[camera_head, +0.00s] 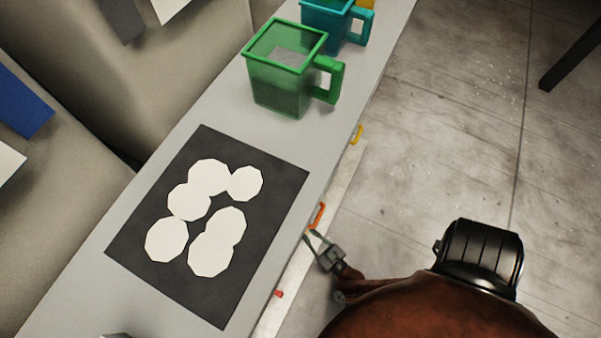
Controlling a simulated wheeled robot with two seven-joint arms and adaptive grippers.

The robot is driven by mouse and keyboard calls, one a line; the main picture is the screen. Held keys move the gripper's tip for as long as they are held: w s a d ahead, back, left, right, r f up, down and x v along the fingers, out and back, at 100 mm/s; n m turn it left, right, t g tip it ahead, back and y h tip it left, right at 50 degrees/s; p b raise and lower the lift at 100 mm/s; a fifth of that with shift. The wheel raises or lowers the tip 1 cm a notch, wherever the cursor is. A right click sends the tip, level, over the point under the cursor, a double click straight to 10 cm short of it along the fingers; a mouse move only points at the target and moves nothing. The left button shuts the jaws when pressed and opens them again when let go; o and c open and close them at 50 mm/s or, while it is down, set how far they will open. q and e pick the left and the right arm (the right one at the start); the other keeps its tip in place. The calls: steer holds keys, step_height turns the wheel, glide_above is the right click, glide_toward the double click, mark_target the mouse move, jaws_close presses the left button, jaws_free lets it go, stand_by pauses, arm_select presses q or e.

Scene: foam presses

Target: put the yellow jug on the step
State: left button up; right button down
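A small yellow piece (366,3) shows at the top edge, behind the teal jug (338,25). It may be the yellow jug; most of it is hidden or out of frame. A green jug (280,84) stands upright on the long grey surface (222,112), nearer than the teal one. I cannot tell which thing is the step. My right gripper (315,238) is small in the picture, below the right edge of the grey surface, with its thin fingers apart and nothing seen between them.
A dark mat (140,232) with several white discs (166,240) lies on the grey surface. Beige machine bodies (175,65) line its left side. Yellow (357,134) and orange (317,215) parts sit along its right edge. Concrete floor (450,130) is open to the right.

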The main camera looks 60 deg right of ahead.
stand_by(0.3)
steer(key=c, duration=1.9)
jaws_free()
